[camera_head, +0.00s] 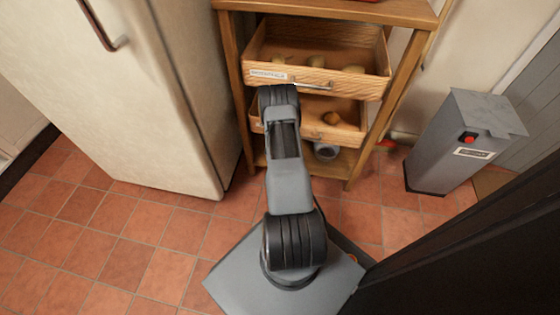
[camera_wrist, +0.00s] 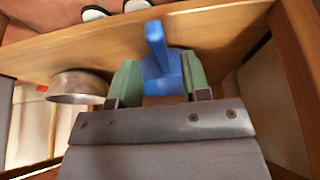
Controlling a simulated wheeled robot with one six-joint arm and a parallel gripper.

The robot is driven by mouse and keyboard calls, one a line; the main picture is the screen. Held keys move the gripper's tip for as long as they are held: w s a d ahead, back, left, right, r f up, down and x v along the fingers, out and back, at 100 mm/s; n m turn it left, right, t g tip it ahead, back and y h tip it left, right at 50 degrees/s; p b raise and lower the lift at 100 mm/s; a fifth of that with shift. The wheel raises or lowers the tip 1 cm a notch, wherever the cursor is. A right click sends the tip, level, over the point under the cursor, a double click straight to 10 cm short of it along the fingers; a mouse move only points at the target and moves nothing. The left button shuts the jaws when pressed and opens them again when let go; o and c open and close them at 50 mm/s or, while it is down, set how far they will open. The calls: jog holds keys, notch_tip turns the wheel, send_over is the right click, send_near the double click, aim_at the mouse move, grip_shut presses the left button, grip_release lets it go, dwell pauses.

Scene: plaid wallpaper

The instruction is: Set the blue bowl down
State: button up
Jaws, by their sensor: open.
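A blue object (camera_wrist: 157,52), which I take for the blue bowl, is in the wrist view between the two green fingertips of my gripper (camera_wrist: 160,76). A narrow blue part of it sticks up towards the wooden board behind it, and its lower part is hidden by the gripper. My gripper is open around it; I cannot tell whether either fingertip touches it. In the head view my arm reaches into the wooden shelf unit, and its end and the blue object are hidden behind the arm.
The wooden unit (camera_head: 234,75) holds an upper drawer (camera_head: 315,82) and a lower drawer (camera_head: 345,132), both pulled out with round items inside. A metal bowl (camera_wrist: 78,84) is left of the fingers. A fridge (camera_head: 140,90) stands left, a grey bin (camera_head: 455,140) right.

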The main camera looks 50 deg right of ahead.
jog(key=w+a+r+n+t+y+p, duration=0.1)
jog(key=w+a+r+n, duration=0.1)
jog(key=a+r, duration=0.6)
jog(key=w+a+r+n+y+p, duration=0.15)
jog(key=a+r, duration=0.25)
jog(key=r, duration=0.8)
jog(key=w+a+r+n+t+y, duration=0.1)
jog(key=w+a+r+n, duration=0.1)
jog(key=a+r, duration=0.6)
jog(key=s+a+r+n+g, duration=0.1)
jog(key=s+a+r+n, duration=0.2)
jog(key=s+a+r, duration=0.3)
jog(key=s+a+r+n, duration=0.3)
jog(key=s+a+r, duration=0.4)
jog(key=r, duration=0.5)
jog(key=shift+s+g, duration=0.4)
jog(key=shift+s, duration=0.85)
jog(key=shift+r, duration=0.15)
notch_tip(320, 180, up, 35)
jog(key=t+p, duration=0.1)
jog(key=p, duration=3.3)
jog(key=shift+s+r, duration=0.15)
